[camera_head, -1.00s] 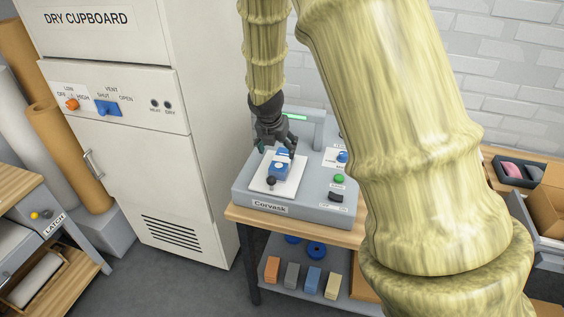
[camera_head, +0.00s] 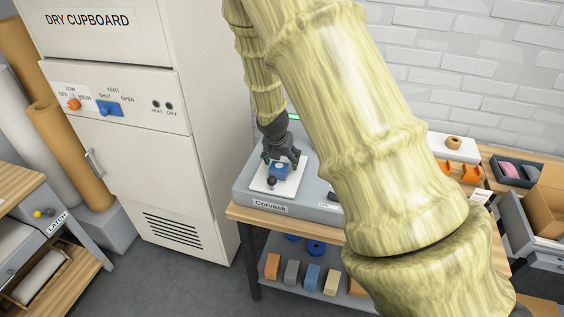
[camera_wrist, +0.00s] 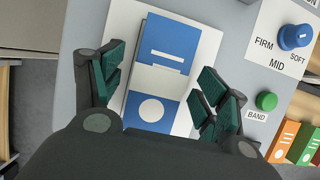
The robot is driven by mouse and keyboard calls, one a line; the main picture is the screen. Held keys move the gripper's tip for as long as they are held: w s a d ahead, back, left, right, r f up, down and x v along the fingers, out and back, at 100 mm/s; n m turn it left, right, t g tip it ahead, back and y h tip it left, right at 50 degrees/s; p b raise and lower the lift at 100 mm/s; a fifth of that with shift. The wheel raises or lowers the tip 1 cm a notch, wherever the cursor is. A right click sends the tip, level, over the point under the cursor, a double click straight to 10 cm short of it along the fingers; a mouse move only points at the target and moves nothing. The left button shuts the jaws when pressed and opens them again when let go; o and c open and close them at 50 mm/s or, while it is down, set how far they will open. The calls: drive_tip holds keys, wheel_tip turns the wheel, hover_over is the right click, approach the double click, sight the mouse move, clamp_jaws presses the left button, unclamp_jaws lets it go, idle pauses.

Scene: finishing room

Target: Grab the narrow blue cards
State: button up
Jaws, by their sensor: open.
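The narrow blue cards (camera_wrist: 174,40) form a stack with a white band across the middle, a white bar mark and a white circle. They lie on a white plate (camera_wrist: 210,42) on top of the grey Corvask machine (camera_head: 310,196). In the head view the cards (camera_head: 279,171) show just below my gripper (camera_head: 282,160). In the wrist view my gripper (camera_wrist: 163,82) is open, with green-padded fingers on either side of the stack. The fingers look apart from the cards; their height above the plate is hard to tell. The near end of the stack lies close to my gripper's dark palm.
A blue FIRM/SOFT knob (camera_wrist: 295,36) and a green BAND button (camera_wrist: 266,101) sit right of the plate. The dry cupboard (camera_head: 165,190) stands close on the left. Several coloured blocks lie on the shelf below. My arm hides the machine's right side.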

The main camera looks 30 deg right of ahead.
drive_tip(key=shift+w+d+f, duration=0.1)
drive_tip(key=shift+f, duration=0.25)
drive_tip(key=shift+c, duration=0.5)
drive_tip(key=c, duration=1.2)
drive_tip(key=shift+r, duration=0.1)
